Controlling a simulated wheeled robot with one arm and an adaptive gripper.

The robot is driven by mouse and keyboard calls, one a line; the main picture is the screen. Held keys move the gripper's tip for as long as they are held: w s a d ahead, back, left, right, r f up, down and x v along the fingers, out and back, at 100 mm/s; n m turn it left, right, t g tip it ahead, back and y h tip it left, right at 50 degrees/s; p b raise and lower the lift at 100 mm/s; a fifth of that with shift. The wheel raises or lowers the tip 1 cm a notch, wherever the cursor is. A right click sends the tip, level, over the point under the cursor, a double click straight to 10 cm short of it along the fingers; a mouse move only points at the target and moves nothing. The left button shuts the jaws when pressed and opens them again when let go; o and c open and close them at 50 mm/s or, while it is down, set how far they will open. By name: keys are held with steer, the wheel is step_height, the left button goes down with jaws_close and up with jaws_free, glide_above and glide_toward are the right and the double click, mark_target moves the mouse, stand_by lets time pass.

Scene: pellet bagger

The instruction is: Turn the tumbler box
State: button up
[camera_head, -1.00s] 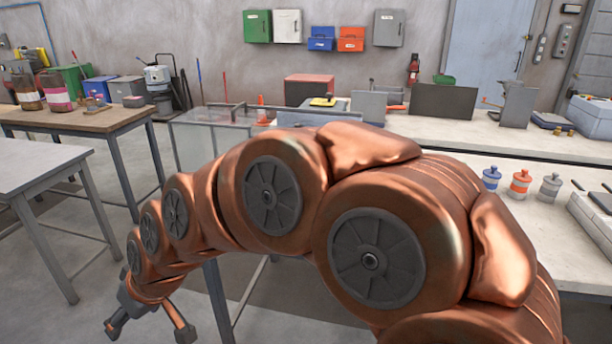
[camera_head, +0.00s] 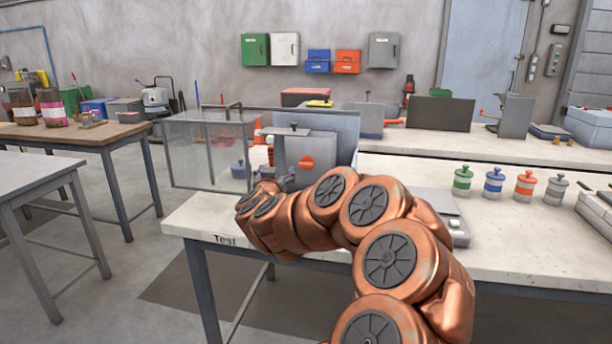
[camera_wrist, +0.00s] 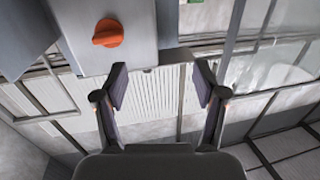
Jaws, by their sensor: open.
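A grey box (camera_head: 318,146) with an orange knob (camera_head: 306,162) on its front stands on the white bench, beside a clear-walled case (camera_head: 202,152). I cannot tell for sure which one is the tumbler box. In the wrist view the orange knob (camera_wrist: 108,33) is on a grey face (camera_wrist: 88,25) at upper left. My gripper (camera_wrist: 160,80) is open and empty, its two fingers apart, with the knob above and left of them. In the head view my gripper (camera_head: 272,178) is small and partly hidden by my arm, just in front of the grey box.
A small blue-lidded jar (camera_head: 239,170) shows at the clear case. Lidded jars in green (camera_head: 462,182), blue (camera_head: 493,183), orange (camera_head: 524,185) and grey (camera_head: 555,190) stand to the right. A flat grey device (camera_head: 440,210) lies behind my arm. The bench's front-left corner (camera_head: 205,215) is bare.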

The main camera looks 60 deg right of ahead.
mark_target(305, 167)
steer(key=shift+s+d+f+m+g+h, duration=0.3)
steer(key=shift+d+g, duration=0.2)
steer(key=shift+d, duration=1.4)
steer(key=shift+s+d+f+m+g+h, duration=0.3)
steer(key=shift+d+g, duration=0.2)
steer(key=shift+d, duration=1.45)
steer(key=shift+s+d+f+m+g+h, duration=0.25)
steer(key=shift+d+g, duration=0.25)
steer(key=shift+d, duration=1.4)
steer(key=shift+c, duration=0.3)
jaws_close()
